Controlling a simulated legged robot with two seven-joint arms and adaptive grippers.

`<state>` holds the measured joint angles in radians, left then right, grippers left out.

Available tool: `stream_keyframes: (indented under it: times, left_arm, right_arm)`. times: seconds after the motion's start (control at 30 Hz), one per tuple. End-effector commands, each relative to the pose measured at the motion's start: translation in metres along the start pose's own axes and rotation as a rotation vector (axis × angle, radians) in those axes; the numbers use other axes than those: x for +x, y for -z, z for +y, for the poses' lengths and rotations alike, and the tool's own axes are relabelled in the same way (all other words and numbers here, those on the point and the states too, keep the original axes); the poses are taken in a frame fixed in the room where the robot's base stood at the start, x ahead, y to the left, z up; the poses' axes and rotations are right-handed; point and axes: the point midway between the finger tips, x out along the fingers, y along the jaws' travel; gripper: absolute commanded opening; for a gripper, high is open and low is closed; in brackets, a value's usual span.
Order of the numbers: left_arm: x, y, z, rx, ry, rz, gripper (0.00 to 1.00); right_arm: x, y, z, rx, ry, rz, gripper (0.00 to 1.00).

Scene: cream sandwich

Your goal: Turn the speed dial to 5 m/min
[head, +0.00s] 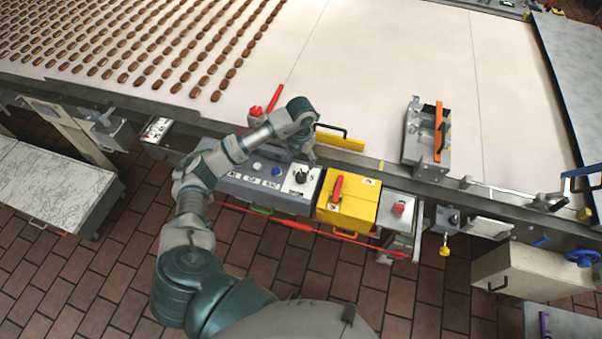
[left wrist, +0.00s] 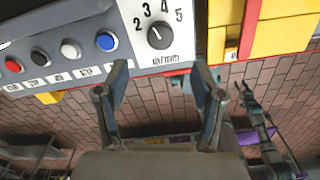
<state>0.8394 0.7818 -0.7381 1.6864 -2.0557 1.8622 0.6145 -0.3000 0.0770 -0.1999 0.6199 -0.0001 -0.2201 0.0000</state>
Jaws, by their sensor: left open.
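The speed dial is a black knob (left wrist: 158,37) on a white plate marked 2, 3, 4, 5 and m/min in the left wrist view. Its light mark appears to point up and left, but the exact number is hard to tell. In the head view the dial (head: 301,177) sits on the grey control panel (head: 232,187), left of the yellow box. My left gripper (left wrist: 163,78) is open and empty, its two fingers apart below the dial in the left wrist view. In the head view the left gripper (head: 308,156) is just beyond the dial.
Blue (left wrist: 106,41), white and other buttons lie left of the dial. A yellow box (head: 348,205) with a red handle (head: 337,188) stands close on its right. The conveyor belt (head: 380,60) with rows of brown pieces lies behind. Brick floor is in front.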

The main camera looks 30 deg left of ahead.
Motion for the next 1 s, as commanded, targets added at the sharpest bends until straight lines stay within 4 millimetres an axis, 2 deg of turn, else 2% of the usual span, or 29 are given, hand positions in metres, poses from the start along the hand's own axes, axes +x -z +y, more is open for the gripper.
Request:
stream_keyframes:
  times: [0.2,0.4,0.6,0.87,1.0]
  left_arm:
    - [0.051,0.001,0.000,-0.001,0.002,0.004,0.68]
    - [0.084,0.000,0.000,-0.001,0.003,0.002,0.68]
    - [0.098,0.000,0.000,0.001,0.002,0.000,0.68]
    - [0.099,0.000,0.000,0.001,0.002,-0.001,0.68]
    - [0.099,0.000,0.000,0.001,0.002,-0.001,0.33]
  right_arm:
    - [-0.009,0.000,0.002,-0.001,-0.003,-0.001,0.40]
    - [-0.013,0.000,0.004,-0.002,-0.004,-0.001,0.40]
    - [-0.014,0.000,0.004,-0.002,-0.004,-0.001,0.40]
    - [-0.014,0.001,0.003,-0.002,-0.004,-0.001,0.40]
    - [-0.014,0.001,0.003,-0.002,-0.004,-0.001,0.40]
